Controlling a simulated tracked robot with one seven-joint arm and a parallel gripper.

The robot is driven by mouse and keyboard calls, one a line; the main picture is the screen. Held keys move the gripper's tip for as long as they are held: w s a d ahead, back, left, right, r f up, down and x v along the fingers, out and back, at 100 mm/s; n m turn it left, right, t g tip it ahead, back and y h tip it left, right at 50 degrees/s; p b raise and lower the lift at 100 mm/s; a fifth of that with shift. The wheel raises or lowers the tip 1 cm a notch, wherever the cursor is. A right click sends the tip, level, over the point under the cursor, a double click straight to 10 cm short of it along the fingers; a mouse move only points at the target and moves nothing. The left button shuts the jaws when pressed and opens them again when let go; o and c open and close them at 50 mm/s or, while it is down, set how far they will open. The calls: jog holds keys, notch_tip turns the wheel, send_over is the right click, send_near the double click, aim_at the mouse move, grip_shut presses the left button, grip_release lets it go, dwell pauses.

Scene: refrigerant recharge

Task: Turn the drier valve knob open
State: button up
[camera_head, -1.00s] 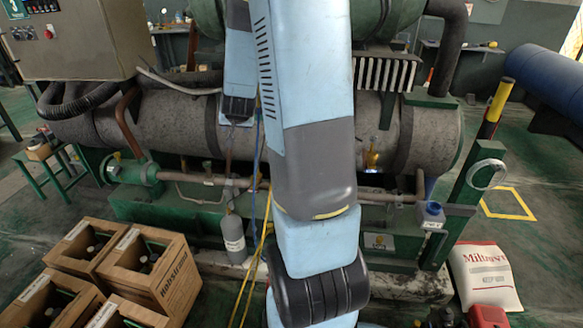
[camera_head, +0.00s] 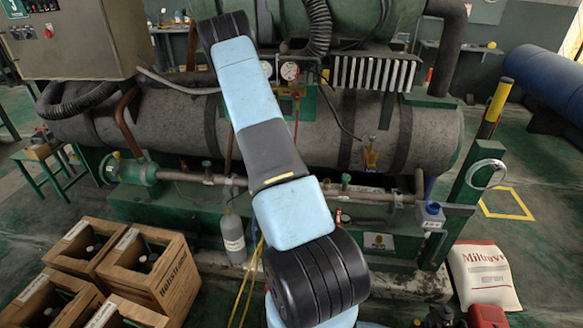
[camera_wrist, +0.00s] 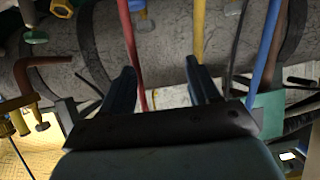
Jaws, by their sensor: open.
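The head view shows a pipe (camera_head: 310,188) along the lower front of the machine, with a green cylindrical drier-like body (camera_head: 131,172) at its left. Small dark green valve knobs stand on this pipe, one left of my arm (camera_head: 207,167) and one right of it (camera_head: 346,179). I cannot tell which is the drier valve knob. My gripper (camera_wrist: 163,88) shows in the wrist view, fingers apart and nothing held between them. It is not visible in the head view. A green knob (camera_wrist: 36,37) is at the wrist view's upper left, clear of the fingers.
Red (camera_wrist: 132,50), yellow (camera_wrist: 199,35) and blue hoses (camera_wrist: 265,50) pass close to my fingers. Pressure gauges (camera_head: 289,70) are above the grey tank (camera_head: 330,125). Wooden crates (camera_head: 165,275) stand at lower left, a white sack (camera_head: 485,275) at lower right. A grey bottle (camera_head: 232,235) stands below the pipe.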

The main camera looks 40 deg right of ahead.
jog(key=shift+h, duration=0.3)
jog(key=x, duration=0.5)
jog(key=s+f+x, duration=0.1)
jog(key=x, duration=0.8)
jog(key=shift+s+d+f, duration=0.2)
jog(key=shift+d+f, duration=0.3)
jog(key=shift+d, duration=0.1)
jog(key=shift+c, duration=0.3)
jog(key=c, duration=0.9)
jog(key=shift+a, duration=0.25)
jog(key=shift+c, duration=0.4)
jog(key=shift+d, duration=0.2)
